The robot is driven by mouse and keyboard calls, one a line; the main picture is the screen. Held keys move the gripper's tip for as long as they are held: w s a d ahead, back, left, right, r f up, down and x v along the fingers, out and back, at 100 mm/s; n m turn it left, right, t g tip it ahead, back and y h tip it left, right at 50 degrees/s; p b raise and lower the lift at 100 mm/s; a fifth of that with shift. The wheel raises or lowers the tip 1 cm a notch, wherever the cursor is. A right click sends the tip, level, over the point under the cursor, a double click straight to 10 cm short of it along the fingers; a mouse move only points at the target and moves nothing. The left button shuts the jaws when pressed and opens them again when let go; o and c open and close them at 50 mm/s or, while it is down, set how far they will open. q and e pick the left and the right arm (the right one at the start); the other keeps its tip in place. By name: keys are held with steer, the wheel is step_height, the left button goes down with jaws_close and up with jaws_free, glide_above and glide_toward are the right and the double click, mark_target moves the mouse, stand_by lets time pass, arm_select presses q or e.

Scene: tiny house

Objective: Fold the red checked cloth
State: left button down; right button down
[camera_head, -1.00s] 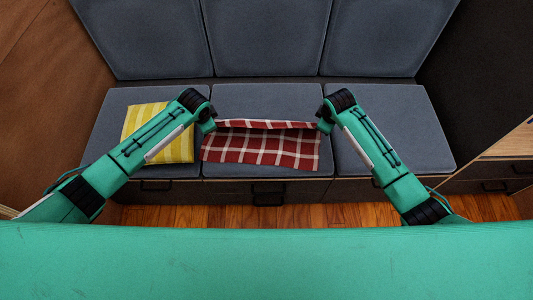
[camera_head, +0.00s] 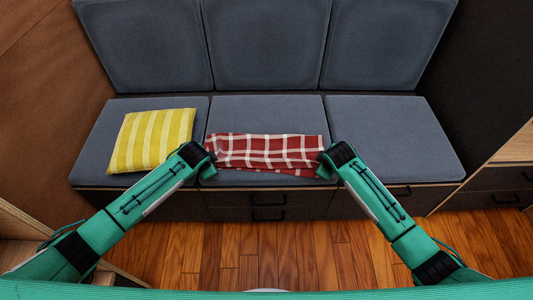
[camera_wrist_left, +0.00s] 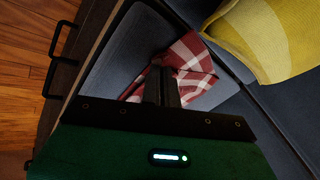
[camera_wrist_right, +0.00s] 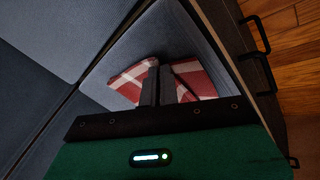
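The red checked cloth (camera_head: 262,148) lies on the middle seat cushion as a long narrow strip, its far part brought over toward the front, with creases along the near side. My left gripper (camera_head: 209,168) is at its near left corner, mostly hidden by its own arm. The left wrist view shows its fingers (camera_wrist_left: 162,82) together, with cloth bunched around them. My right gripper (camera_head: 324,166) is at the near right corner. The right wrist view shows its fingers (camera_wrist_right: 156,84) close together, with cloth on both sides. Both appear shut on the cloth.
A yellow striped cushion (camera_head: 152,139) lies on the left seat cushion (camera_head: 98,158), close to my left gripper. The right seat cushion (camera_head: 395,135) is bare. Grey backrests (camera_head: 267,45) stand behind. Drawers with dark handles (camera_head: 268,200) are below the seat.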

arm_select(q)
steer(key=shift+a, duration=0.15)
arm_select(e)
steer(key=shift+d, duration=0.15)
arm_select(q)
steer(key=c, duration=1.3)
jaws_free()
arm_select(e)
steer(key=c, duration=1.3)
jaws_free()
steer(key=shift+s, duration=0.1)
arm_select(q)
steer(key=shift+s, duration=0.1)
arm_select(e)
steer(key=shift+f, duration=0.1)
